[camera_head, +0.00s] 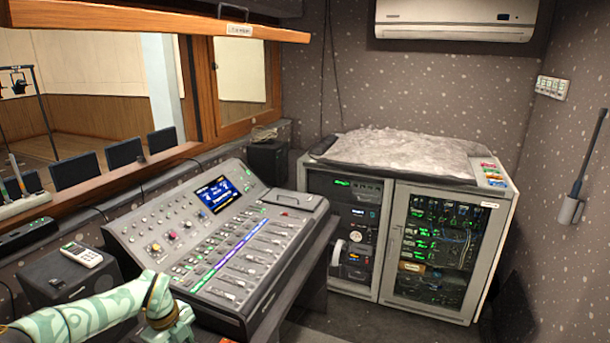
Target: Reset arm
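My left arm, pale green with a swirl pattern, comes in at the lower left. Its gripper end (172,326) is low in the picture, in front of the near left corner of the mixing console. The fingers are cut off or turned away, so I cannot see whether they are open or shut. The grey console (222,307) has rows of faders (240,265), coloured knobs and a lit blue screen (217,195). Whether the gripper touches the console cannot be told. My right gripper is not in view.
A black box (52,277) with a white handset (82,254) on it stands left of the console. A rack cabinet (387,245) with glass doors stands behind right. A wood-framed window (198,95) is above the console. Some floor shows at the lower right.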

